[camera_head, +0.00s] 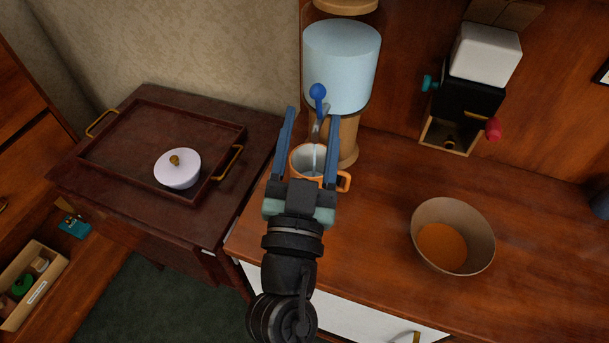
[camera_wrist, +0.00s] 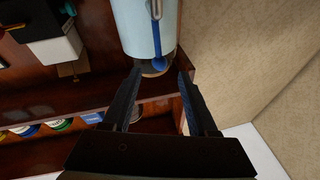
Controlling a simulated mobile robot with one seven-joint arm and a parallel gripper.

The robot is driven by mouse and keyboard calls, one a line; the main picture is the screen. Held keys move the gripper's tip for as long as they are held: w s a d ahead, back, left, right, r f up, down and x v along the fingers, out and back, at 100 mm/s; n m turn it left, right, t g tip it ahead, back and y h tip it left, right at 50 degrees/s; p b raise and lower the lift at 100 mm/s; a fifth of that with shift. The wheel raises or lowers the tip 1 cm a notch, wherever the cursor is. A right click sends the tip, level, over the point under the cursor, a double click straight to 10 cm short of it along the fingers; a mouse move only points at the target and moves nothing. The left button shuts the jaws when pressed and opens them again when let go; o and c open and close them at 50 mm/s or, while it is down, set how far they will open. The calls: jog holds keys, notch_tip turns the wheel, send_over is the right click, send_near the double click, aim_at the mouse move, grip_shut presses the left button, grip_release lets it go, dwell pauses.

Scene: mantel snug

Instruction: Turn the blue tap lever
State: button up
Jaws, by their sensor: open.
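The blue tap lever (camera_head: 318,93) has a round knob and stands upright on the front of a pale blue water dispenser (camera_head: 341,52). In the wrist view the lever (camera_wrist: 156,12) shows as a blue bar on the tank, beyond the fingertips. My gripper (camera_head: 311,120) is open, with its two fingers apart and pointing toward the tap. In the head view the lever's knob appears just past the fingertips; I see no contact. An orange-rimmed cup (camera_head: 346,182) is below the tap, partly hidden by my gripper. A thin pale line runs from the spout to the cup.
A beige bowl (camera_head: 453,217) with orange contents stands on the wooden counter (camera_head: 385,255), right of the cup. A black and white machine (camera_head: 470,95) with teal and pink knobs is at the back right. A dark tray (camera_head: 125,135) with a white lidded pot (camera_head: 178,170) is left.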

jog(key=b+v, duration=0.3)
jog(key=v, duration=0.3)
jog(key=shift+s, duration=0.35)
jog(key=shift+f, duration=0.1)
dwell(5.0)
jog(key=shift+c, duration=0.7)
jog(key=shift+w+a+p, duration=0.15)
jog(key=shift+p, duration=0.3)
jog(key=shift+c, duration=0.5)
jog(key=m+g+h+p, duration=0.45)
jog(key=h+p, duration=0.25)
jog(key=p, duration=0.8)
send_near(316, 100)
jog(key=shift+n+g, duration=0.35)
jog(key=shift+n, duration=0.1)
jog(key=p+x, duration=0.1)
jog(key=x, duration=0.2)
jog(key=p+x, duration=0.1)
jog(key=x, duration=0.3)
jog(key=p+x, duration=0.1)
jog(key=x, duration=0.3)
jog(key=shift+w+a+f, duration=0.15)
jog(key=shift+w+f, duration=0.05)
jog(key=shift+w, duration=0.2)
